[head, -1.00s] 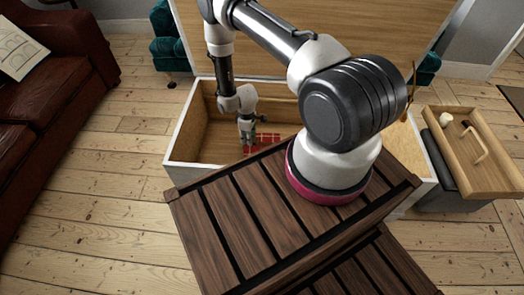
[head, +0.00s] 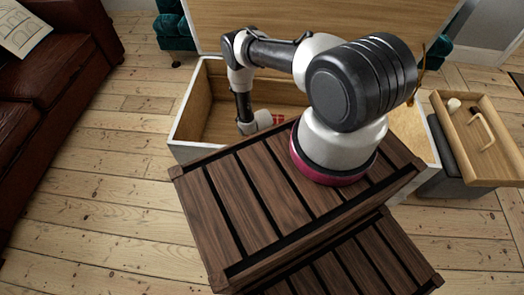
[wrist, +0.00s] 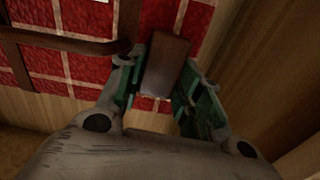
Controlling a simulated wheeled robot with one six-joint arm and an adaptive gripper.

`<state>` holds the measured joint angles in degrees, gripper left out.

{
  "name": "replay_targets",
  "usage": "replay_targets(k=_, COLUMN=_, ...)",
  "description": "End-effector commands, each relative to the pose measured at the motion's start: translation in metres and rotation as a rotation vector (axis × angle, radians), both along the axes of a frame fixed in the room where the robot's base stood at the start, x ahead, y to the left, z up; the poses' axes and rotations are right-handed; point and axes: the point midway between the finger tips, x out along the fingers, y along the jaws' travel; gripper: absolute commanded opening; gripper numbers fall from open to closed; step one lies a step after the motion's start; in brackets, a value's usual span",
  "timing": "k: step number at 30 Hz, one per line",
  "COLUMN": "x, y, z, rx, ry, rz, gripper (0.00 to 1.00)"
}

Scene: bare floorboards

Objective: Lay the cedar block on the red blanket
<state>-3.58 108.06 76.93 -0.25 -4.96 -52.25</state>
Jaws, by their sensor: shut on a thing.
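The cedar block (wrist: 166,62) is a small brown block between my fingers in the wrist view. My gripper (wrist: 163,80) is shut on it, with green pads on either side. The red blanket (wrist: 75,65), with pale grid lines, lies behind and left of the block. Whether the block touches it I cannot tell. In the head view only a small red patch of the blanket (head: 278,119) shows inside the open wooden chest (head: 188,108). The fingers and block are hidden there behind my wrist and the slatted crate.
A dark brown strap-like bar (wrist: 60,40) crosses the blanket in the wrist view, near my left finger. The chest's wooden wall (wrist: 265,65) is close on the right. A wooden tray (head: 470,135) on a grey box stands at right; a red-brown sofa (head: 50,85) at left.

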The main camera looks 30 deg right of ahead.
Motion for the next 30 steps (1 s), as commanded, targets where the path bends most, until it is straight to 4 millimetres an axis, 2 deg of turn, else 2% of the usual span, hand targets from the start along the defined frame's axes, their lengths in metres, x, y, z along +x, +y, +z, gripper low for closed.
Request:
replay_targets(k=3, x=0.000, y=0.000, z=-0.011, rx=0.000, ry=0.000, rz=0.000, gripper=0.19)
replay_targets(k=14, x=0.000, y=0.000, z=-0.015, rx=-0.001, ry=-0.001, rz=0.000, gripper=0.19)
replay_targets(k=15, x=0.000, y=0.000, z=-0.015, rx=-0.001, ry=-0.001, rz=0.000, gripper=0.41)
replay_targets(k=16, x=0.000, y=0.000, z=-0.014, rx=-0.001, ry=-0.001, rz=0.000, gripper=0.44)
replay_targets(k=26, x=0.001, y=0.000, z=-0.013, rx=0.000, ry=0.000, rz=0.000, gripper=0.44)
replay_targets(k=30, x=0.001, y=0.000, z=0.003, rx=0.000, ry=0.000, rz=0.000, gripper=0.44)
